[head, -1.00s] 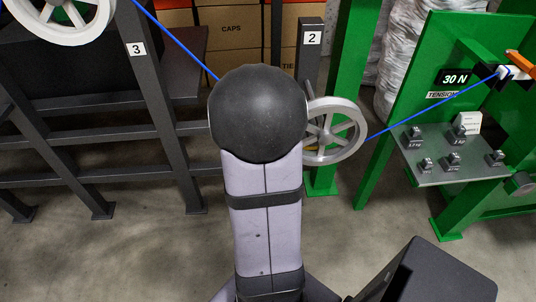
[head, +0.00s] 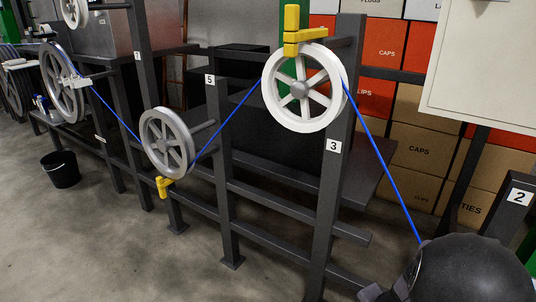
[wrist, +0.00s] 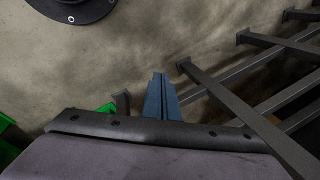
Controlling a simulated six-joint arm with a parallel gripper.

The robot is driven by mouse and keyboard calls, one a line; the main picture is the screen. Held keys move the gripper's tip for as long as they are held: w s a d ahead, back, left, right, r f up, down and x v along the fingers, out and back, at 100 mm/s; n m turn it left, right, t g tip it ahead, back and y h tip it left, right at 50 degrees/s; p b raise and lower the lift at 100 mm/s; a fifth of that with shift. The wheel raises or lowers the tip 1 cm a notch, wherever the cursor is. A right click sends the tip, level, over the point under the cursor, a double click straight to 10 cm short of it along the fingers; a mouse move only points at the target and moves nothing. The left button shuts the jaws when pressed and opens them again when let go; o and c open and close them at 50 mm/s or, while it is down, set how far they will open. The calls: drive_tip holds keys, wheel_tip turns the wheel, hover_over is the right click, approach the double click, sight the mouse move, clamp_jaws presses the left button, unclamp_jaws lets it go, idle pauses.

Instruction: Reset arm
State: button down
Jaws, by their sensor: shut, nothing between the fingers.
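The blue cable (head: 382,160) runs in the head view from a wheel (head: 62,85) at the left, down to a low grey wheel (head: 167,142), up over a white spoked wheel (head: 304,87) at post 3, then down right until my arm's black joint hides it. In the wrist view my gripper (wrist: 160,82) is shut and empty, its blue-grey fingers together above bare floor. No cable shows near the fingers there. My gripper is not clearly visible in the head view.
Dark posts and rails (head: 223,180) stand behind the wheels; rails also fill the wrist view's right side (wrist: 250,85). Yellow pieces sit at the white wheel's top (head: 292,35) and below the low wheel (head: 163,187). A black bucket (head: 60,170) stands left. Front floor is clear.

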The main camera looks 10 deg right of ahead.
drive_tip(key=s+a+r+n+g+y, duration=0.1)
drive_tip(key=s+a+n+g, duration=0.3)
drive_tip(key=s+a+n, duration=0.4)
drive_tip(key=w+a+r+n+h, duration=0.1)
drive_tip(key=w+a+r+n, duration=0.25)
drive_tip(key=a+n, duration=0.45)
wheel_tip(320, 180, up, 24)
drive_tip(key=p, duration=2.3)
drive_tip(key=shift+a+f+m+t+p, duration=0.2)
drive_tip(key=shift+a+m+t+p, duration=0.1)
drive_tip(key=shift+a+m+p, duration=0.1)
